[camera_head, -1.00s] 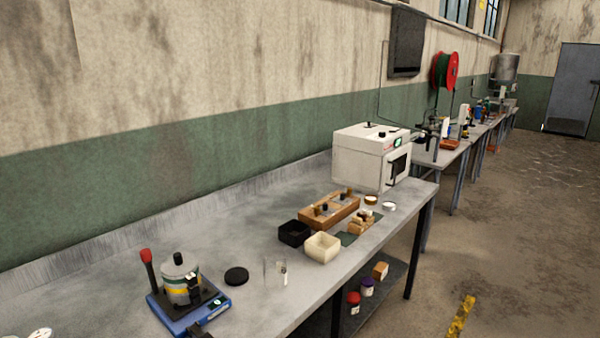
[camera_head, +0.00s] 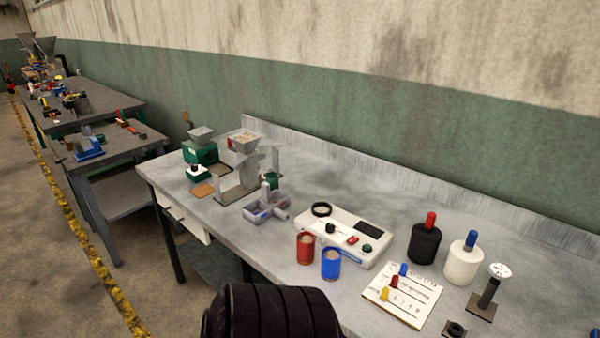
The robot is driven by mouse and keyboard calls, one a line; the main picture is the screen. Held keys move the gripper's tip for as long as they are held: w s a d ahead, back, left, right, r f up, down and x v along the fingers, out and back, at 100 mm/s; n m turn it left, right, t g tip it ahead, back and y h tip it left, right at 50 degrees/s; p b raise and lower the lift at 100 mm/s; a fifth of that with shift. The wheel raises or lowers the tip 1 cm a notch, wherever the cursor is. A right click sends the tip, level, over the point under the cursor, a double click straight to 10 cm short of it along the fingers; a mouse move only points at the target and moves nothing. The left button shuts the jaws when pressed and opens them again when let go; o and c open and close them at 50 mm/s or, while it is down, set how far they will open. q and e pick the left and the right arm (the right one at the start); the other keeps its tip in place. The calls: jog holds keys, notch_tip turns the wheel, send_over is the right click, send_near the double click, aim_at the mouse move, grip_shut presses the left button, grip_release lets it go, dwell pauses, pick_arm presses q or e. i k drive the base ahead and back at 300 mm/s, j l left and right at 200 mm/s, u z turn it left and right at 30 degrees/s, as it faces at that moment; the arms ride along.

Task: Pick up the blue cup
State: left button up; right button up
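The blue cup (camera_head: 331,264) stands upright on the grey table (camera_head: 400,190), near its front edge, with a tan filling showing at its top. A red cup (camera_head: 305,249) of similar shape stands just left of it. Neither of my grippers shows in this view. A black rounded part of my own body is at the bottom centre, in front of the table edge below the cups.
Behind the cups lies a white device (camera_head: 347,238). To the right are a board with colored pegs (camera_head: 402,295), a black bottle (camera_head: 425,243), a white bottle (camera_head: 462,262) and a dial gauge (camera_head: 487,290). A grey tray (camera_head: 265,210) and green grinder (camera_head: 200,150) stand left.

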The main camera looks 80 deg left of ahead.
aim_at(331, 256)
jog(key=u, duration=2.25)
jog(key=z, duration=2.45)
jog(key=u, duration=2.35)
jog(key=k+j+u, duration=0.1)
jog(key=j+u, duration=0.65)
